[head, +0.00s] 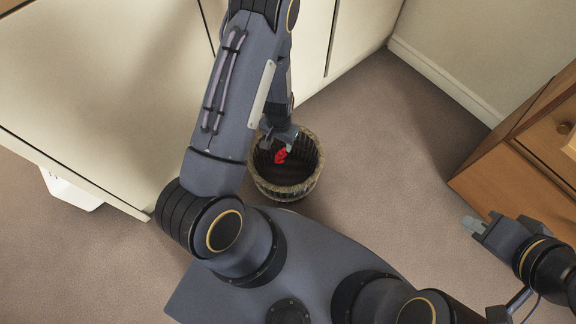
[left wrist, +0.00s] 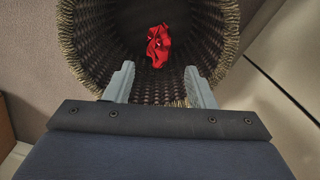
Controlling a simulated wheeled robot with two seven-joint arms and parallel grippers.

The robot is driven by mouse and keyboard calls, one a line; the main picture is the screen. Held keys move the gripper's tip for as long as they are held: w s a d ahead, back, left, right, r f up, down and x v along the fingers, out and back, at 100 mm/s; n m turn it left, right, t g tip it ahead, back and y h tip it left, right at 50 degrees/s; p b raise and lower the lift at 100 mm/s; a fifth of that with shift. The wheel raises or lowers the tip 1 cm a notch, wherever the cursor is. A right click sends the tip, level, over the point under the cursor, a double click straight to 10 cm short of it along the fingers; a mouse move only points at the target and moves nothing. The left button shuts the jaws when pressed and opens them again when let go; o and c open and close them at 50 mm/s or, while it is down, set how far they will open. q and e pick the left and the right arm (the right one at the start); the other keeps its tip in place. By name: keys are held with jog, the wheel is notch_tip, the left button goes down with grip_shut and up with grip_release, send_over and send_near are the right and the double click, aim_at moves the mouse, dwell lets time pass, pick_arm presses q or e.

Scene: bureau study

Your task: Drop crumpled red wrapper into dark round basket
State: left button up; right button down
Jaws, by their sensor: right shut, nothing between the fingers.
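The crumpled red wrapper (head: 281,156) shows inside the rim of the dark round basket (head: 308,187), which stands on the carpet. In the left wrist view the wrapper (left wrist: 158,45) is beyond the fingertips, apart from both, against the basket's dark inside (left wrist: 85,45). I cannot tell whether it rests on the bottom or is in the air. My left gripper (head: 279,142) is over the basket's opening, pointing down; its fingers (left wrist: 159,75) are spread with nothing between them. My right gripper (head: 474,225) is shut and empty, off to the right, away from the basket.
Cream cabinets (head: 90,90) stand behind and left of the basket. A wooden drawer unit (head: 520,175) stands at the right. A white object (head: 70,190) is at the far left under the cabinet edge. Carpet (head: 390,140) between basket and drawers is clear.

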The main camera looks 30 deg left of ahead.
pick_arm(q)
jog(key=shift+o, duration=0.6)
jog(key=shift+r, duration=0.1)
notch_tip(320, 180, up, 8)
jog(key=p, duration=0.3)
jog(key=shift+f, duration=0.2)
